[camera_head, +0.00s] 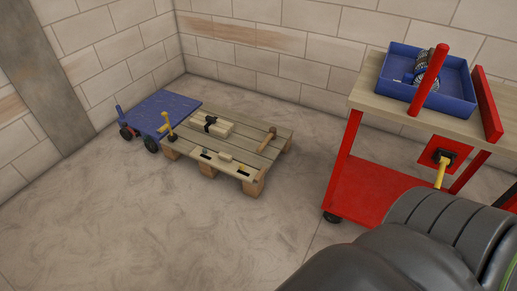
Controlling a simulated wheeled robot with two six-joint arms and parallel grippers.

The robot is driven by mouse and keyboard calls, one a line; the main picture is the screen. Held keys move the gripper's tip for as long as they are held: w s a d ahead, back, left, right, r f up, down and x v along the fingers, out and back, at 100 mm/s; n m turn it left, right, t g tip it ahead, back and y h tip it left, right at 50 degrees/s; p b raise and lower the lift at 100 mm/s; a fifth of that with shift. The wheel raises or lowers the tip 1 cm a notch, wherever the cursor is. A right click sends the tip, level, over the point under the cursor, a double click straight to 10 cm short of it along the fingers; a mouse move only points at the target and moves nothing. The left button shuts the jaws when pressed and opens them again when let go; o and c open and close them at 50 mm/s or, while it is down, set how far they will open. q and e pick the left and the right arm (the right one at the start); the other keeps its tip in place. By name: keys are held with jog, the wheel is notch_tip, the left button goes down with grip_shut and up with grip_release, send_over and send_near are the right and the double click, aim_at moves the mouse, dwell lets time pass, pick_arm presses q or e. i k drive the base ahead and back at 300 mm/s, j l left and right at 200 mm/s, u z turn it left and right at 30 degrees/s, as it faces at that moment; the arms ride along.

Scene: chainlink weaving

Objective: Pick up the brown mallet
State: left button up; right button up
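The brown mallet (265,140) lies on the slatted wooden pallet (250,147), near its right end. It looks small and wooden, with its head toward the back right and its handle toward the front. Nothing touches it that I can make out. Neither of my grippers shows in this view. A large dark link of my own arm fills the lower right corner, well apart from the mallet.
Light wooden blocks (205,126) and several small tools lie on the pallet. A blue trolley (165,110) stands at its left. A red cart (375,190) with a blue tray (398,91) stands at right. The floor (170,215) in front is clear.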

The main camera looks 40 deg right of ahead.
aim_at(273, 135)
jog(key=z, duration=1.35)
jog(key=i+j, duration=0.3)
jog(key=i, duration=0.25)
jog(key=i+j, duration=0.3)
jog(key=i, duration=0.2)
jog(key=i+j, duration=0.35)
jog(key=i, duration=0.2)
